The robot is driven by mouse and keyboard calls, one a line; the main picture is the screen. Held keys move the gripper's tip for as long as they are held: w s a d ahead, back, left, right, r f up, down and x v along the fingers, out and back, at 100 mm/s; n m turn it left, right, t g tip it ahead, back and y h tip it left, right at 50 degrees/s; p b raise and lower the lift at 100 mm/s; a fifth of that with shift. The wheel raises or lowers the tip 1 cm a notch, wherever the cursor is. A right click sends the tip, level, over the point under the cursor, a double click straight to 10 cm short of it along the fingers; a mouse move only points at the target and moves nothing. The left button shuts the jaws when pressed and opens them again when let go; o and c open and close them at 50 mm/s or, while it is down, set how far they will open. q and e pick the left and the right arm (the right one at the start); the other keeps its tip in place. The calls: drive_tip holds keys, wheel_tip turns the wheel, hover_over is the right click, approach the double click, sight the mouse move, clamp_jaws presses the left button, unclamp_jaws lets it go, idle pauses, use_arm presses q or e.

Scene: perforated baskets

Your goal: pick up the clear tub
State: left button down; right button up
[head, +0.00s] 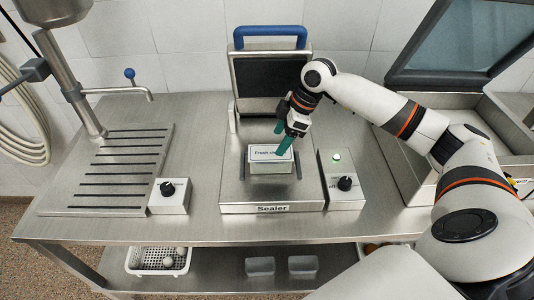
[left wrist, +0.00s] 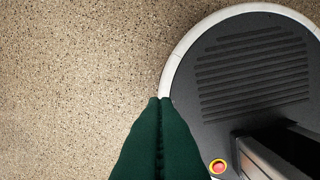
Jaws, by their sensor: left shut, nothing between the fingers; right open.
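The clear tub (head: 271,167) sits on the plate of the sealer (head: 240,194) and carries a white label on top that begins "Fresh ch". My right gripper (head: 282,141) comes in from the right and points down at the tub's back right edge. Its green fingers are open and overlap the label's corner in the picture; I cannot tell whether they touch the tub. My left gripper (left wrist: 160,102) shows only in the left wrist view, its green fingers shut and empty above the floor.
The sealer's lid with a blue handle (head: 270,31) stands open behind the tub. A knob box (head: 341,182) is to its right and another (head: 168,195) to its left. Two clear containers (head: 260,266) (head: 302,267) and a white perforated basket (head: 133,263) are on the lower shelf.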

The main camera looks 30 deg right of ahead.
sight(271, 153)
drive_tip(key=x, duration=0.3)
drive_tip(key=shift+a+f+p, duration=0.1)
drive_tip(key=shift+p, duration=0.2)
drive_tip(key=p+x, duration=0.1)
drive_tip(key=x, duration=0.2)
drive_tip(key=shift+w+p, duration=0.1)
drive_tip(key=shift+p, duration=0.2)
drive_tip(key=shift+x, duration=0.9)
drive_tip(key=shift+a+f, duration=0.15)
drive_tip(key=shift+f, duration=0.1)
use_arm(q)
drive_tip(key=shift+s+r, duration=0.5)
drive_tip(key=shift+r, duration=0.2)
drive_tip(key=shift+s+r, duration=0.5)
drive_tip(key=shift+r, duration=0.15)
drive_tip(key=shift+r+p, duration=0.15)
drive_tip(key=shift+p, duration=0.15)
use_arm(e)
drive_tip(key=shift+f, duration=0.25)
use_arm(q)
drive_tip(key=shift+w, duration=0.1)
use_arm(e)
drive_tip(key=c, duration=0.9)
